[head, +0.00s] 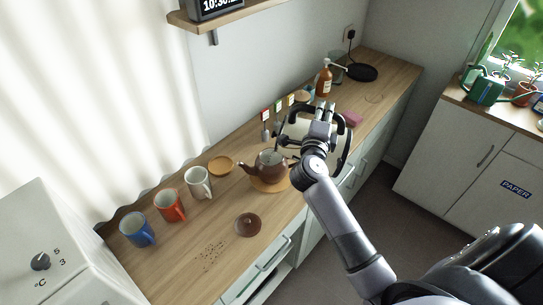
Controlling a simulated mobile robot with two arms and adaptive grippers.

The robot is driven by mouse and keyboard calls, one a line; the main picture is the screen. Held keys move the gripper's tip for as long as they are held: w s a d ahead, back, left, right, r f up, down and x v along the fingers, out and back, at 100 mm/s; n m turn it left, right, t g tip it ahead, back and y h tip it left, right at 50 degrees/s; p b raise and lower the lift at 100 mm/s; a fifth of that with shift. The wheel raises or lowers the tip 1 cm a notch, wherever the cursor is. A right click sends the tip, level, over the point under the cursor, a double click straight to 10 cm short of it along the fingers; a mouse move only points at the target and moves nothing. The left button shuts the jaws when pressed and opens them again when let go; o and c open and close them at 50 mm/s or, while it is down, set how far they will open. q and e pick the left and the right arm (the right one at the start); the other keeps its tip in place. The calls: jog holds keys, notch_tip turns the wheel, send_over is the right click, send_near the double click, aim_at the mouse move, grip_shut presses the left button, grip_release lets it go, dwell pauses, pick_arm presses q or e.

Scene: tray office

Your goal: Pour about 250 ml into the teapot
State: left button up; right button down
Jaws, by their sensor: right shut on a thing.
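The brown teapot (270,165) stands upright on a round wooden mat (268,186) near the counter's front edge. Its top is open, and its spout points left. A brown lid (248,225) lies on the counter in front of it. My right gripper (325,108) is up and right of the teapot in the picture. It is shut on a cream kettle (298,127) with black curved parts, largely hidden behind the gripper and wrist. I cannot see the grip point, the kettle's exact tilt or any stream of liquid. My left gripper is not in view.
Blue (138,230), red (170,206) and white (199,184) mugs stand to the left, beside a wooden disc (221,166). Small labelled items stand behind the teapot. An amber pump bottle (324,80) and black round base (361,73) are farther back. Dark crumbs (209,256) lie in front.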

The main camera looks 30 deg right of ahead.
aim_at(343, 131)
jog(key=shift+w+a+r+n+p, duration=0.45)
jog(key=shift+r+p, duration=0.2)
jog(key=shift+p, duration=0.2)
dwell(1.6)
jog(key=shift+w+a+r+n, duration=0.25)
jog(key=shift+w+a, duration=0.1)
dwell(1.2)
jog(key=shift+s+d+f, duration=0.1)
jog(key=shift+d+f, duration=0.05)
jog(key=shift+f, duration=0.05)
jog(key=s+d+f+m+b, duration=0.1)
jog(key=b, duration=0.1)
jog(key=s+d+f+m+b, duration=0.1)
jog(key=s+d+f+b, duration=0.1)
jog(key=b, duration=0.1)
jog(key=shift+s+d+m, duration=0.2)
jog(key=shift+d+m, duration=0.05)
jog(key=shift+m, duration=0.05)
jog(key=shift+s+d+r, duration=0.1)
jog(key=shift+d+r, duration=0.05)
jog(key=shift+s+d+f+b, duration=0.15)
jog(key=shift+f+b, duration=0.1)
jog(key=shift+b, duration=0.25)
jog(key=shift+s+d+f+m+b, duration=0.4)
jog(key=shift+s+d+f+m, duration=0.05)
jog(key=shift+f+m, duration=0.15)
jog(key=shift+s+d+f+m+b, duration=0.4)
jog(key=shift+d+f+m, duration=0.05)
jog(key=shift+f+m, duration=0.15)
